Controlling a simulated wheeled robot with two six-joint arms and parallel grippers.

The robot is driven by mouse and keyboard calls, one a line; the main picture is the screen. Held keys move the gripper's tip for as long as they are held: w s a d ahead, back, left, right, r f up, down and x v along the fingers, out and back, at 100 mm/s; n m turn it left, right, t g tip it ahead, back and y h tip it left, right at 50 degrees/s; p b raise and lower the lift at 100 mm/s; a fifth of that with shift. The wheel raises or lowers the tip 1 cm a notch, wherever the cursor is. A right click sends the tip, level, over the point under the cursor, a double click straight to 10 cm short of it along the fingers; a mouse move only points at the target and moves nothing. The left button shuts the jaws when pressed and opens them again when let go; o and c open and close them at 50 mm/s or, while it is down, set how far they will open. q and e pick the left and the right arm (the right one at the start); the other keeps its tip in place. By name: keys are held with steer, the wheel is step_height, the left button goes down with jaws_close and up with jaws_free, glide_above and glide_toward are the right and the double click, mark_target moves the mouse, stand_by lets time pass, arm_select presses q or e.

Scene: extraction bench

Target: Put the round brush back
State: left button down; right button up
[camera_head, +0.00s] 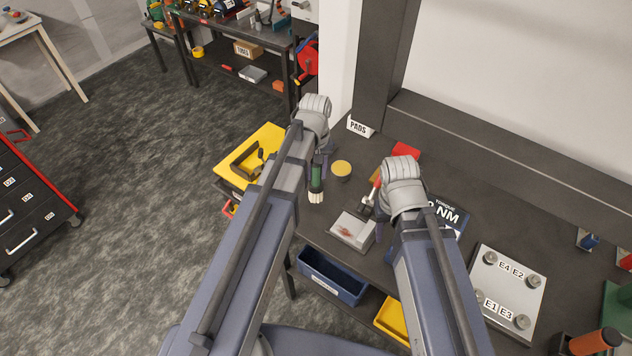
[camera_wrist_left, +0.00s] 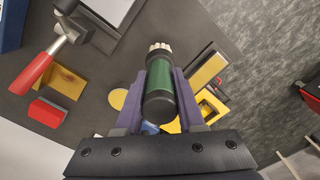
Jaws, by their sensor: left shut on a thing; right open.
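The round brush (camera_head: 316,184) has a dark green handle, black ends and a tuft of pale bristles. My left gripper (camera_head: 317,170) is shut on its handle and holds it over the bench's left end, bristles pointing down toward the front. In the left wrist view the brush (camera_wrist_left: 160,92) sits between the two purple fingers of my left gripper (camera_wrist_left: 160,88). My right gripper (camera_head: 383,236) is open, beside the light grey block (camera_head: 345,232); its fingers are mostly hidden by its wrist.
A round yellow-topped thing (camera_head: 341,168) stands right of the brush. A yellow tray (camera_head: 265,138) with a black tool is at the left end. A PADS sign (camera_head: 359,126), a red block (camera_head: 407,151) and a red-handled tool (camera_wrist_left: 45,66) are behind. A blue bin (camera_head: 332,275) sits below the front edge.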

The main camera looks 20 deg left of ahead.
mark_target(316, 179)
arm_select(q)
steer(key=shift+f+b, duration=1.5)
steer(key=shift+f, duration=0.25)
steer(key=shift+f, duration=0.15)
steer(key=c, duration=0.5)
jaws_free()
step_height(316, 179, up, 12)
steer(key=p, duration=1.2)
steer(key=shift+w+a+r, duration=0.1)
steer(key=shift+w+r, duration=0.05)
steer(key=shift+r, duration=0.05)
steer(key=s+d+m, duration=0.3)
steer(key=s, duration=0.1)
steer(key=s+d+m, duration=0.2)
steer(key=s+d, duration=0.2)
steer(key=s, duration=0.1)
steer(key=s+d+m+y, duration=0.1)
steer(key=s+d+m, duration=0.2)
steer(key=s, duration=0.2)
steer(key=shift+s+d+m, duration=0.25)
steer(key=shift+d+m, duration=0.05)
